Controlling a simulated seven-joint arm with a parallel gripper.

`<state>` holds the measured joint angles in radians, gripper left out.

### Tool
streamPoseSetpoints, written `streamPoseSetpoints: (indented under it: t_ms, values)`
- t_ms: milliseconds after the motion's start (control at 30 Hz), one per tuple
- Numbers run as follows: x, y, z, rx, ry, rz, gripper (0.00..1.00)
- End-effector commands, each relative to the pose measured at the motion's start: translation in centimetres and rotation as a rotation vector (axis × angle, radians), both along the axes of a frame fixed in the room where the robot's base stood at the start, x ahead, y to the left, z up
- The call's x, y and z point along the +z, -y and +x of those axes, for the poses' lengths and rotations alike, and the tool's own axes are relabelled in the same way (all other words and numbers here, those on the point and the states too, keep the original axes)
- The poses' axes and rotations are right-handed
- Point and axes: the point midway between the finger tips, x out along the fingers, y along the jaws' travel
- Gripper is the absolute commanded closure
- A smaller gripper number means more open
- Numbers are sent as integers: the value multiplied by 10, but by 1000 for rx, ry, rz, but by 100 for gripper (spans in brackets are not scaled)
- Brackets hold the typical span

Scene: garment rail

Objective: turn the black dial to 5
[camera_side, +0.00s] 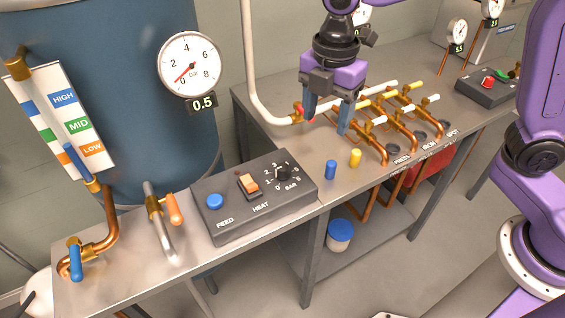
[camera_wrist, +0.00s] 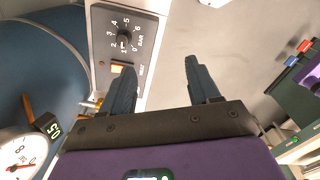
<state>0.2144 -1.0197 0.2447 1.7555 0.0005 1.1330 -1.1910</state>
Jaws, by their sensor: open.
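The black dial (camera_side: 283,173) is at the right end of the dark control box (camera_side: 235,223), with a number scale and the word BAR around it. In the wrist view the dial (camera_wrist: 124,39) is at the upper left; its white mark seems to lie near 1, but it is small. My gripper (camera_side: 328,114) is open and empty, above the bench, behind and to the right of the box, apart from the dial. In the wrist view its two dark fingers (camera_wrist: 160,72) are spread, with the dial beyond and left of them.
The box also has an orange HEAT switch (camera_side: 248,186) and a blue FEED button (camera_side: 215,201). The tank gauge (camera_side: 190,64) has a 0.5 display. Copper pipes with valves (camera_side: 385,115) stand right of my gripper.

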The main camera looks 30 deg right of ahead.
Motion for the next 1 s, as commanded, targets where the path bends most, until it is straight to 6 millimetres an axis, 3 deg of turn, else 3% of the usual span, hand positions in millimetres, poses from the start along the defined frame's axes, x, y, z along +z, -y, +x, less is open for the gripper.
streamPoseSetpoints:
  t_ms: [200, 400, 667, 1000]
  values:
    - [-4, -32, 53, 228, -3, -6, 39]
    - [-7, -43, 76, 343, -4, -7, 39]
    - [-23, -44, 79, 363, -8, -9, 39]
    - [-85, -43, 79, 361, -8, -10, 39]
